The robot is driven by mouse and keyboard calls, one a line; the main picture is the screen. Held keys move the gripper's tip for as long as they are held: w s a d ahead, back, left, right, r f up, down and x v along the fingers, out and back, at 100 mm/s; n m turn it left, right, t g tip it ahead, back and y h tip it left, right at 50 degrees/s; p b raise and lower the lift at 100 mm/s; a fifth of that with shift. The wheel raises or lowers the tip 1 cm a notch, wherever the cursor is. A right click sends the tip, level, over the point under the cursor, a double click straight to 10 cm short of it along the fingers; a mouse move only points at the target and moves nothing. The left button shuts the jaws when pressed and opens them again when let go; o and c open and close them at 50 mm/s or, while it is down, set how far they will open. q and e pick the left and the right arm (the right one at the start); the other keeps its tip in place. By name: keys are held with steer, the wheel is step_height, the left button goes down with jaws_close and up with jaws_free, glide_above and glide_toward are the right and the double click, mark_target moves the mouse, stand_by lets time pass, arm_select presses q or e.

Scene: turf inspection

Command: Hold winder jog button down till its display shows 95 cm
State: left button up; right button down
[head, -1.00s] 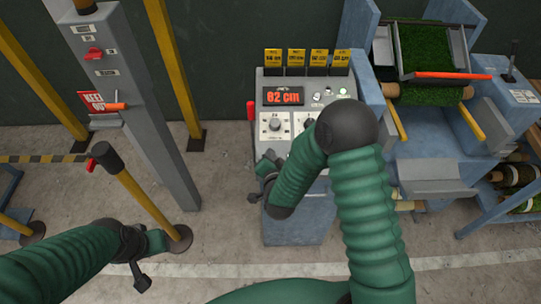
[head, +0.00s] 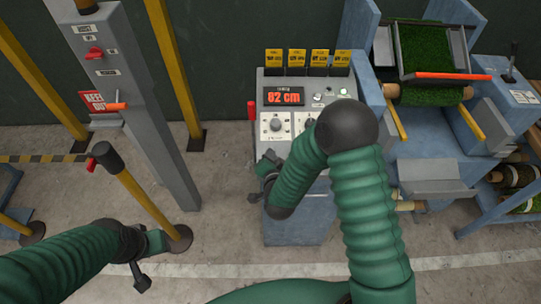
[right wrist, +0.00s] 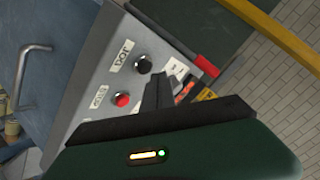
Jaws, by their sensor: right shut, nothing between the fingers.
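The winder's control box (head: 318,150) stands in the middle of the head view. Its display (head: 284,96) shows orange digits that read 82 cm. In the right wrist view the black jog button (right wrist: 143,64) sits beside its JOG label on the grey front panel, with a red button (right wrist: 122,100) below it. My right gripper (right wrist: 158,82) is shut and empty, its fingertips close beside the jog button; I cannot tell whether they touch it. In the head view my right gripper (head: 264,178) is at the box's left front. My left gripper (head: 142,262) hangs over the floor, its fingers unclear.
A blue winder with a green turf roll (head: 432,96) stands to the right. A grey post (head: 135,100) with a red switch and yellow posts (head: 145,195) stand left. Floor between is clear.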

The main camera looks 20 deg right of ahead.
stand_by(0.4)
steer(key=shift+w+f+b, duration=0.1)
steer(key=shift+f+b, duration=0.25)
steer(key=shift+w+d+f+b, duration=0.1)
steer(key=shift+w+f+b, duration=0.05)
steer(key=shift+f+b, duration=0.35)
stand_by(0.6)
stand_by(4.1)
steer(key=shift+s+r+p, duration=0.3)
steer(key=shift+r+p, duration=0.4)
steer(key=shift+r, duration=0.2)
steer(key=r+p, duration=0.1)
steer(key=s+r+p, duration=0.1)
steer(key=r, duration=0.1)
steer(key=r+p, duration=0.1)
steer(key=shift+s+a+r, duration=0.3)
steer(key=shift+a+r, duration=0.05)
